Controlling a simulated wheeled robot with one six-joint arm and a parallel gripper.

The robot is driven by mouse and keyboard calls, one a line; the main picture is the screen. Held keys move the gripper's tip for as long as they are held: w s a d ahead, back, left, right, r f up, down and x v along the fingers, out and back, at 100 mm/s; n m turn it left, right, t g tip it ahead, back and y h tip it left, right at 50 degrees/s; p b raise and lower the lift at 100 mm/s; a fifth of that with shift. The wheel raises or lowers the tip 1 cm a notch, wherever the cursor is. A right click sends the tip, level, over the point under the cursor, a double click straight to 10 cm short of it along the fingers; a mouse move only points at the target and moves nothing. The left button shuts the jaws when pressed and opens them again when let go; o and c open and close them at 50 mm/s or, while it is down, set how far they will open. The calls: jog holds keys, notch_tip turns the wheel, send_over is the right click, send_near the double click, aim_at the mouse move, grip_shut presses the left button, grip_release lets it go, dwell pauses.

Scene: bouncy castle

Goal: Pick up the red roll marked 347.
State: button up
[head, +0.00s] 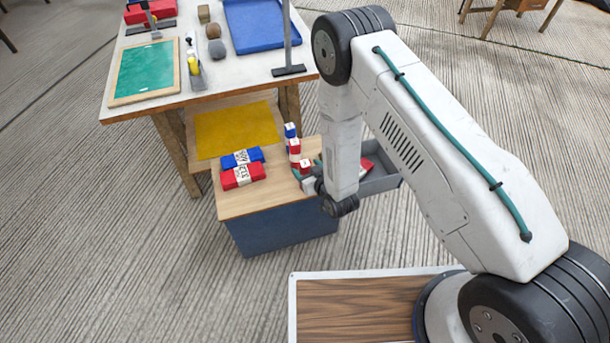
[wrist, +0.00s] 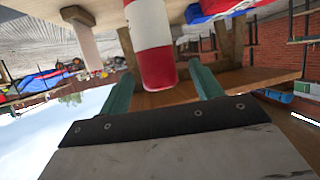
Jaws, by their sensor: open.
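Several small rolls stand in a row on the low wooden-topped stand: a blue one with a white band (head: 291,131), a red one (head: 294,147) and another red one (head: 305,166) nearest my gripper. Their white labels are too small to read, so I cannot tell which is marked 347. My gripper (head: 305,181) is low over the stand beside the nearest red roll, partly hidden by my arm. In the wrist view, a red and white roll (wrist: 152,38) shows between the two open teal fingers (wrist: 160,78), with gaps on both sides.
A blue bundle (head: 242,157) and a red bundle (head: 243,176) with white labels lie at left on the stand (head: 262,200). A grey bin (head: 385,181) holding something red is at right, partly behind my arm. A yellow mat (head: 237,130) and a cluttered higher table (head: 190,90) lie behind.

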jog(key=shift+x, duration=1.95)
jog(key=shift+f, duration=0.1)
jog(key=c, duration=1.1)
jog(key=shift+c, duration=0.2)
